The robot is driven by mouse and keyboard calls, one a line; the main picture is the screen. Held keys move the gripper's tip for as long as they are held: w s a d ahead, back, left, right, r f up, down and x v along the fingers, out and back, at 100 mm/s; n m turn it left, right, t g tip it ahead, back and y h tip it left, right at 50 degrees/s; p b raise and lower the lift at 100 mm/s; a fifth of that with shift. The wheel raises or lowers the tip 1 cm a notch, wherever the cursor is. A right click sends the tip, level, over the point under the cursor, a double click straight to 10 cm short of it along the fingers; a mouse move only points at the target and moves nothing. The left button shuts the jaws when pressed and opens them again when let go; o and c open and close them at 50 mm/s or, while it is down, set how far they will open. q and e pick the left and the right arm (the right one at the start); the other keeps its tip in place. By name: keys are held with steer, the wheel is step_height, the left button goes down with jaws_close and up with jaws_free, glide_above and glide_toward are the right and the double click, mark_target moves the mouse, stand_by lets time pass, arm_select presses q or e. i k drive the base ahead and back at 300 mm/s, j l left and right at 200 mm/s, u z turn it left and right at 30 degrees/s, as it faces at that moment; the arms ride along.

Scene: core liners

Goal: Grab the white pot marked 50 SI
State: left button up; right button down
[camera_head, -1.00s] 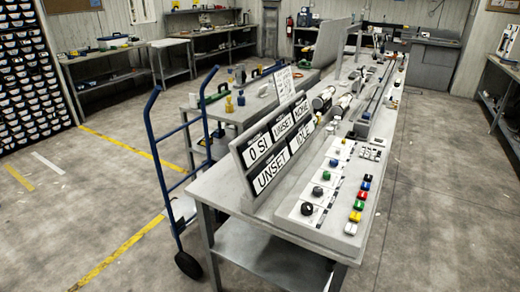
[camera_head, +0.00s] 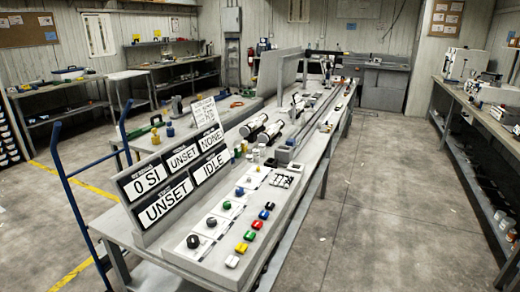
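No pot with a readable 50 SI mark shows. Several small pots or jars stand on the long bench (camera_head: 262,243) behind the sign board, and one pale pot (camera_head: 262,149) is among them. They are too small for any label to be read. The sign board (camera_head: 159,227) shows the words 0 SI, UNSET, NONE, UNSET and IDLE. Neither of my grippers is in view.
A blue hand truck (camera_head: 72,180) stands at the left of the bench. Knobs and coloured buttons (camera_head: 249,235) line the bench's near end. Another bench (camera_head: 487,130) with equipment runs along the right wall. The floor (camera_head: 375,190) between the two benches is clear.

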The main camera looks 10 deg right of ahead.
mark_target(256, 152)
steer(key=i+l+u, duration=0.2)
steer(key=l, duration=0.55)
steer(key=i+l+u, duration=0.1)
steer(key=l+u, duration=0.15)
steer(key=l, duration=0.45)
steer(key=l+u, duration=0.2)
steer(key=l, duration=0.55)
steer(key=i+l+u, duration=0.1)
steer(key=i+l, duration=0.15)
steer(key=i+l+u, duration=0.1)
steer(key=i+l, duration=0.15)
steer(key=l, duration=0.15)
steer(key=i+l+u, duration=0.1)
steer(key=l, duration=0.25)
steer(key=i+l+u, duration=0.1)
steer(key=i+l, duration=0.2)
steer(key=i+l+u, duration=0.1)
steer(key=l, duration=0.35)
steer(key=i+l+u, duration=0.1)
steer(key=i+l, duration=0.2)
steer(key=l, duration=0.15)
steer(key=i+l+u, duration=0.1)
steer(key=l, duration=0.3)
steer(key=i, duration=0.1)
